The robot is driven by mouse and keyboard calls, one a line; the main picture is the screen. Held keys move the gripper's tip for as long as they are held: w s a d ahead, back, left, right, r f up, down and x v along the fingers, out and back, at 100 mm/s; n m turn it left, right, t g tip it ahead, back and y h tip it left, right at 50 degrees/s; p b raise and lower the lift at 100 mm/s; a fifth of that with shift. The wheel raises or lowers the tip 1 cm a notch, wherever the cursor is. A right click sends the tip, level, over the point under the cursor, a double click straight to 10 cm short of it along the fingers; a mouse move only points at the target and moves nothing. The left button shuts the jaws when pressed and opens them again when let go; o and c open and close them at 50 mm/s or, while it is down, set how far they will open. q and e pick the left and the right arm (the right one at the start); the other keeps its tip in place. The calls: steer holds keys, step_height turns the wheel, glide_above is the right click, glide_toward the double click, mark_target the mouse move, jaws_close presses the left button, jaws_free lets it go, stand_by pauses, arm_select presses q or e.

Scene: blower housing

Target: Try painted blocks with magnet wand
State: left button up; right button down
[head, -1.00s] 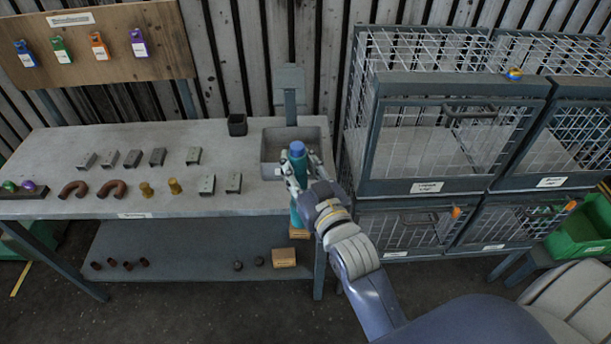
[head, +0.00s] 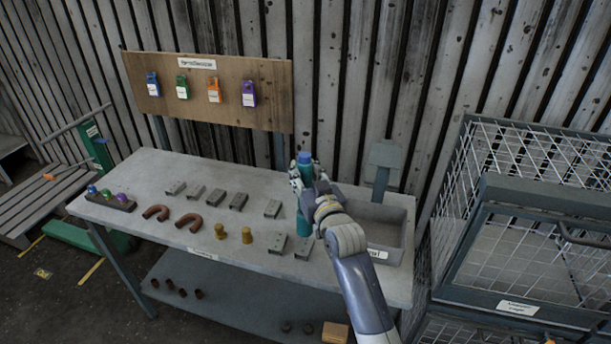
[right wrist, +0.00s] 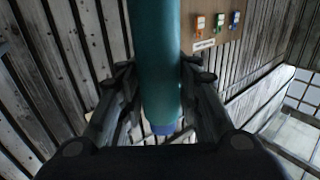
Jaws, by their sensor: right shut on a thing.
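My right gripper (head: 306,180) is shut on a teal rod with a blue end (head: 303,222), which looks like the magnet wand. It holds the rod about upright above the right part of the bench, left of the grey bin. In the right wrist view the rod (right wrist: 160,60) runs between the fingers. Several small grey blocks lie on the bench: a back row including one block (head: 239,201), and two in front, including one (head: 277,243) near the rod. I cannot tell any paint on them. My left gripper is not in view.
The grey labelled bin (head: 396,254) stands at the bench's right end. A tag board (head: 270,70) stands behind; wire cages (head: 500,250) are right.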

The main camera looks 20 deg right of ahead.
steer(key=shift+f+b, duration=2.55)
steer(key=shift+f, duration=0.55)
steer(key=shift+r, duration=0.1)
step_height(320, 180, up, 8)
steer(key=p, duration=0.7)
steer(key=shift+f, duration=0.3)
steer(key=shift+d, duration=0.1)
